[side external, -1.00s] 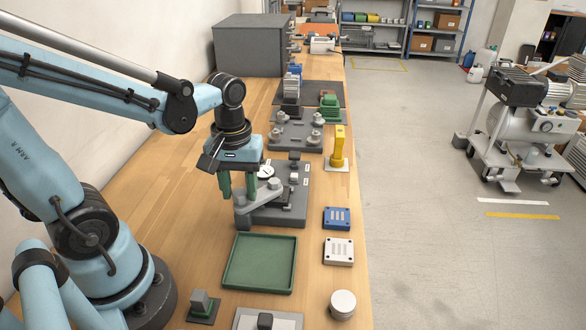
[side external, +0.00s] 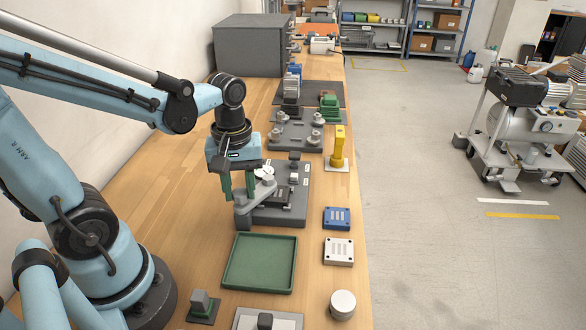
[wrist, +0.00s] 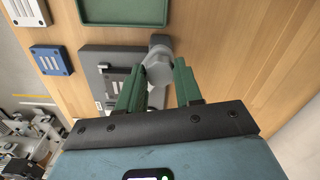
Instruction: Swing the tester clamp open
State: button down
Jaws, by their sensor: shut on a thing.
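The tester (side external: 285,215) is a dark grey block on the bench, just beyond the green tray, with a round post at its near left corner. In the wrist view, a grey rounded part of the clamp (wrist: 158,72) sits between the fingers (wrist: 158,84). The exact contact is partly hidden.
A green tray (side external: 229,262) lies in front of the tester. A blue plate (side external: 337,226), a white plate (side external: 338,260) and a yellow upright part (side external: 338,150) stand to its right, near the bench edge. Bare wood (side external: 150,185) lies to the left.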

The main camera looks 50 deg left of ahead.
jog(key=n, duration=0.4)
jog(key=shift+n, duration=0.3)
jog(key=n, duration=0.3)
jog(key=shift+n, duration=0.3)
jog(key=n, duration=0.7)
jog(key=shift+a, duration=0.1)
jog(key=c, duration=0.8)
grip_release()
jog(key=shift+o, duration=0.2)
notch_tip(320, 180, up, 12)
